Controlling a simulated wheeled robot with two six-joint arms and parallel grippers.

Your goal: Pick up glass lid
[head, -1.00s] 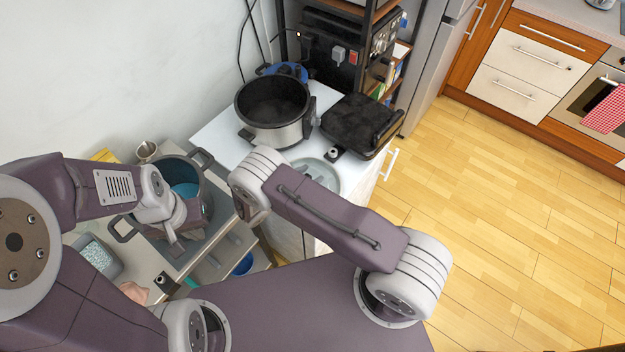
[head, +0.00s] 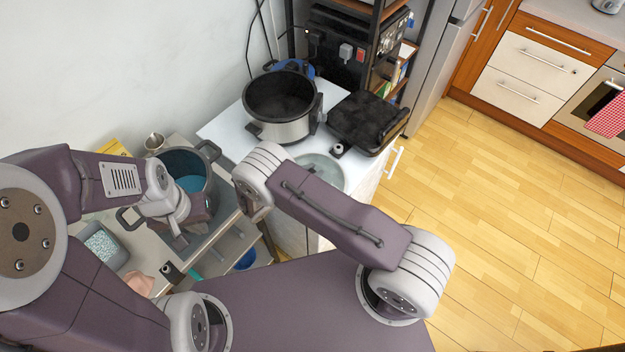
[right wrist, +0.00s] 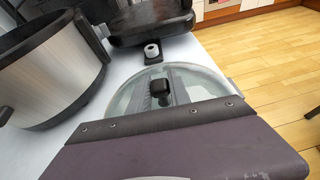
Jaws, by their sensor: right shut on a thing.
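The glass lid (head: 326,172) is a clear round disc on the white cabinet top, partly hidden by my right arm in the head view. In the right wrist view the glass lid (right wrist: 122,101) shows its black knob (right wrist: 160,89) and grey rim, with its near edge behind my right gripper (right wrist: 165,122). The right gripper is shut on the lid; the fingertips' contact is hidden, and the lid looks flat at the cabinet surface. My left gripper (head: 178,236) hangs at the near side of the dark blue pot, its jaw gap unclear.
A black and steel cooker (head: 283,122) stands behind the lid, and a black grill (head: 364,124) stands behind right. The dark blue pot (head: 205,166) stands left on the counter. Floor at right is clear.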

